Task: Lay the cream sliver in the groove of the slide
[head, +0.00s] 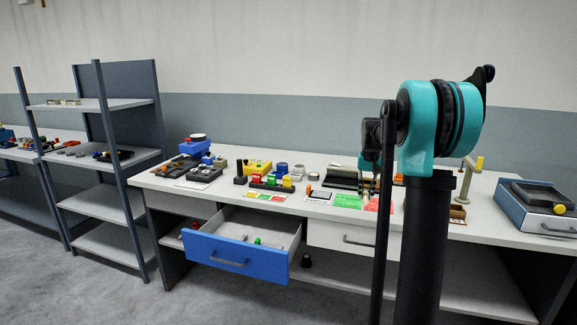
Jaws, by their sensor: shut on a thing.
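My gripper (371,190) points down over the right middle of the long white bench, partly hidden by my own arm. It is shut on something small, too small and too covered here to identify. A long dark trough-like piece (341,178), which looks like the slide, lies on the bench just left of my gripper. Its groove cannot be made out clearly, and its right end is hidden behind my arm. I cannot pick out the cream sliver for certain. Whether my gripper touches the dark piece cannot be told.
Green (346,201) and red (372,204) cards lie at the bench's front. A blue drawer (236,255) stands open below. Yellow, red and blue blocks crowd the left. A blue-grey box (541,208) stands at right. A shelf rack (112,157) stands beyond the bench's left end.

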